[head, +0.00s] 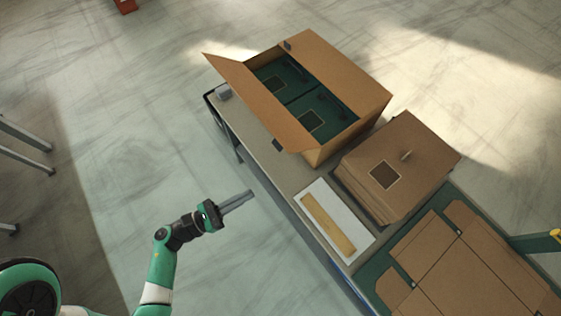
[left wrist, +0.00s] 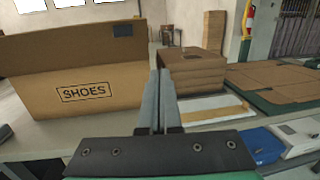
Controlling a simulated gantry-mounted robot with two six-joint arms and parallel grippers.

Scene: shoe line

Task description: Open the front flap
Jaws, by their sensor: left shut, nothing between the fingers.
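An open carton (head: 313,158) stands on the table, with dark green boxes (head: 290,84) inside. Its front flap (head: 262,105) on the near left side slants up and outward from the rim. The far flap (head: 340,68) is also open. In the left wrist view the carton's front wall (left wrist: 40,99) bears the word SHOES, and the front flap (left wrist: 75,45) rises above it with a dark patch at its right end. My left gripper (head: 250,195) is shut and empty, off the table's near edge, apart from the carton. My right gripper is not in view.
Right of the carton on the table (head: 285,178) are a brown cardboard stack (head: 420,150), a white tray (head: 315,190) with a tan strip, and flat cardboard (head: 450,265) on a green surface. The floor (head: 110,130) left of the table is clear.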

